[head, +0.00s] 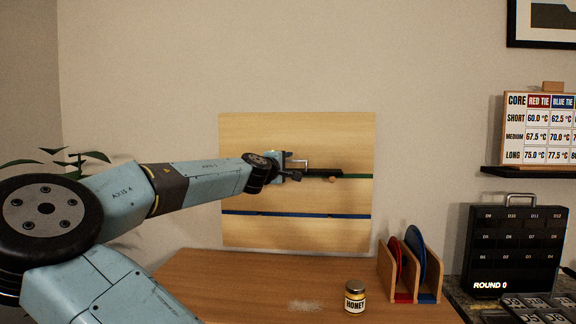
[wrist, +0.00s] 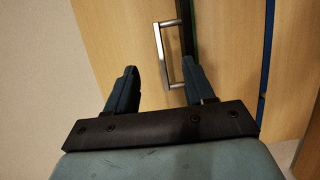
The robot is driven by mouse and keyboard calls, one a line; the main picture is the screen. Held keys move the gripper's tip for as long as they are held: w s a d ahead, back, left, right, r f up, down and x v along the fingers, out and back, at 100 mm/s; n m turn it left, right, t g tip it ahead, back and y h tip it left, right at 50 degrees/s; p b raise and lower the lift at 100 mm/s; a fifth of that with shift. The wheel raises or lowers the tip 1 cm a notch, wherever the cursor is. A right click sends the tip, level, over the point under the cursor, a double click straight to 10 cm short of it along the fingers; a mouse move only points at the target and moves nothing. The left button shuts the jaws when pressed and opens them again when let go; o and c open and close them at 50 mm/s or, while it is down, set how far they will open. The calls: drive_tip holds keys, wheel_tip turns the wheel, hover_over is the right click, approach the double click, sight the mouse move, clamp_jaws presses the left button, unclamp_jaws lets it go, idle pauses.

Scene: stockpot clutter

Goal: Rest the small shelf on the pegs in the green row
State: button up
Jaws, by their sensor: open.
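A wooden board (head: 290,135) stands upright at the back, with a green stripe (head: 357,176) above a blue stripe (head: 290,214). The small shelf (head: 324,172), a dark bar with a metal handle (wrist: 162,55), lies along the green row and looks level. A round peg end (head: 326,181) shows just below it; whether they touch is hard to tell. My gripper (head: 295,169) is at the shelf's left part. In the wrist view my gripper (wrist: 160,68) is open, its fingers apart on either side of the handle. The shelf's left end is hidden by my gripper.
A honey jar (head: 355,297) stands on the wooden table (head: 240,285) below. A wooden rack (head: 432,270) with red and blue discs stands to its right. A dark case (head: 515,245) is farther right. The board's lower part is clear.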

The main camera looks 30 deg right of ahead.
drive_tip(key=v, duration=1.1)
